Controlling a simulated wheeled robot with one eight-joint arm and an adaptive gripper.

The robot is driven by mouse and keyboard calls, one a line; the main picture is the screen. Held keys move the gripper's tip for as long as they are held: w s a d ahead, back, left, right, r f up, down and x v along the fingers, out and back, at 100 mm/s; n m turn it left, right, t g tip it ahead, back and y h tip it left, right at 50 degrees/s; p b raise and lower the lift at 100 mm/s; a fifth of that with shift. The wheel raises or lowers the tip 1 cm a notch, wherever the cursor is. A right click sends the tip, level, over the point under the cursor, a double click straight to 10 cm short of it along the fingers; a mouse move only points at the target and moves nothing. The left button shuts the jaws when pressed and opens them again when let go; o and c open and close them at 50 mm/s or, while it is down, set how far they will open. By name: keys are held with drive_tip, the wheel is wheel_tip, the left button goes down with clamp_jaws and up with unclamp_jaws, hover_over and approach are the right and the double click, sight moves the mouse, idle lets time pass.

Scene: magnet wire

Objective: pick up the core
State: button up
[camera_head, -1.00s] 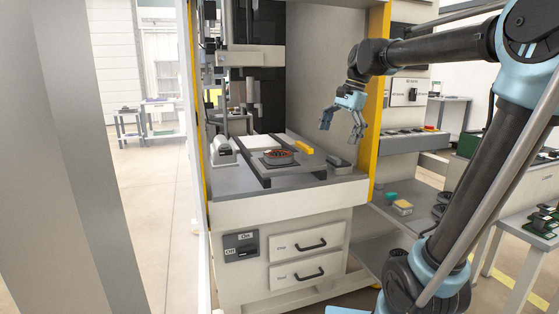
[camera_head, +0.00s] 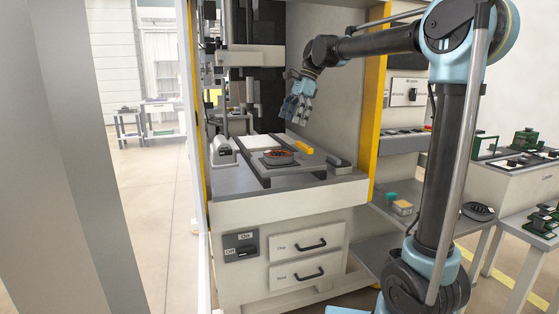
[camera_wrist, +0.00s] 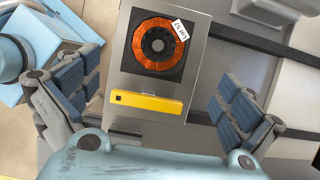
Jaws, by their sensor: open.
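The core (camera_wrist: 157,44) is a round ring wound with orange copper wire, with a dark centre and a white tag marked "Lot 52". It sits on a dark square pad (camera_wrist: 135,72) on a grey plate. In the head view the core (camera_head: 278,154) lies on the machine's work table. My gripper (camera_head: 292,118) is above and slightly right of the core, apart from it, inside the machine bay.
A yellow bar (camera_wrist: 147,102) lies on the plate near the core; it also shows in the head view (camera_head: 303,147). A white device (camera_head: 223,151) stands left. The machine's right wall and yellow post (camera_head: 376,100) flank my arm. A grey block (camera_head: 339,163) lies right.

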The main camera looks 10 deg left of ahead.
sight(280, 151)
drive_tip(key=x, duration=1.2)
drive_tip(key=shift+d+f, duration=0.25)
drive_tip(key=c, duration=1.7)
